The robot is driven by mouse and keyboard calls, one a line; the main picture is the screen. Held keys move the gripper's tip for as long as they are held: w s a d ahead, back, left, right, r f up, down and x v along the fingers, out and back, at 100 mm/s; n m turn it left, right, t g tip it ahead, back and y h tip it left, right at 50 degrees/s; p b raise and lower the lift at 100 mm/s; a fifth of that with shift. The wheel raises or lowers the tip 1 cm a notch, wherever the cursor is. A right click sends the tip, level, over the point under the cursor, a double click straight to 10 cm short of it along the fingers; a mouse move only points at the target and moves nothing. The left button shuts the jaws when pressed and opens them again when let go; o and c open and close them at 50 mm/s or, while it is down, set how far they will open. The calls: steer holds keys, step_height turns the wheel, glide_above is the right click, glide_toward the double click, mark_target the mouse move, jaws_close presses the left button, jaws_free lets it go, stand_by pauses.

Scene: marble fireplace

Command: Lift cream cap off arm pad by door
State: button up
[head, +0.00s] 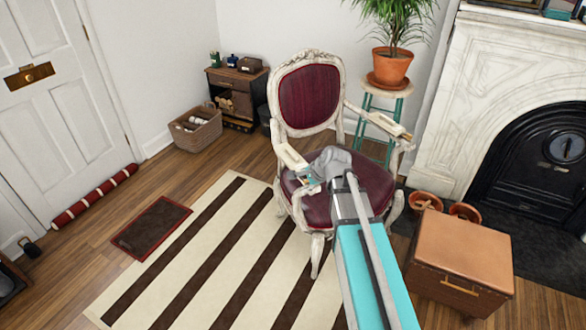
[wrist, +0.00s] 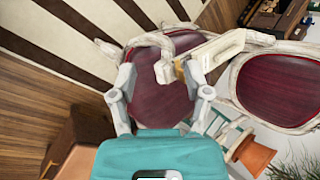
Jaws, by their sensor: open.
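The ornate chair (head: 310,100) has a dark red seat and back and a pale carved frame. Its door-side armrest carries a long cream piece, the cream cap (head: 290,156), which also shows in the wrist view (wrist: 220,47); where it ends and the arm pad begins is unclear. My gripper (head: 316,176) is over the front of this armrest. In the wrist view my gripper (wrist: 160,75) has its fingers spread, with the armrest's pale front end and a tan patch between them. Contact cannot be told. In the head view my gripper hides part of the armrest front.
The brown leather box (head: 460,255) stands right of the chair, near the fireplace (head: 500,80). A potted plant (head: 392,65) on a stool stands behind the chair's right arm. The striped rug (head: 190,260) is clear at front left.

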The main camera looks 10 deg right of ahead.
steer(key=w+d+f+m+t+y+b, duration=0.1)
steer(key=w+d+f+m+t+b, duration=0.25)
steer(key=w+m+b, duration=0.45)
steer(key=m+t+b, duration=0.3)
steer(key=m, duration=0.4)
glide_toward(298, 158)
steer(key=shift+s+d+r+g, duration=0.1)
steer(key=shift+s+r, duration=0.1)
steer(key=shift+s, duration=0.2)
steer(key=shift+s+a+r+g, duration=0.1)
steer(key=shift+s+r, duration=0.1)
steer(key=shift+s, duration=0.25)
steer(key=shift+s+d+r+g, duration=0.1)
steer(key=shift+s+r, duration=0.15)
steer(key=shift+s, duration=0.15)
steer(key=shift+w+d+r+m, duration=0.1)
steer(key=shift+w+d+m, duration=0.3)
steer(key=shift+m, duration=0.5)
steer(key=b+x, duration=0.3)
steer(key=x, duration=0.5)
steer(key=shift+d, duration=0.2)
steer(key=shift+w+a+b, duration=0.25)
steer(key=shift+w+b, duration=0.1)
steer(key=shift+w, duration=0.05)
steer(key=shift+b+x, duration=1.15)
steer(key=shift+x, duration=1.45)
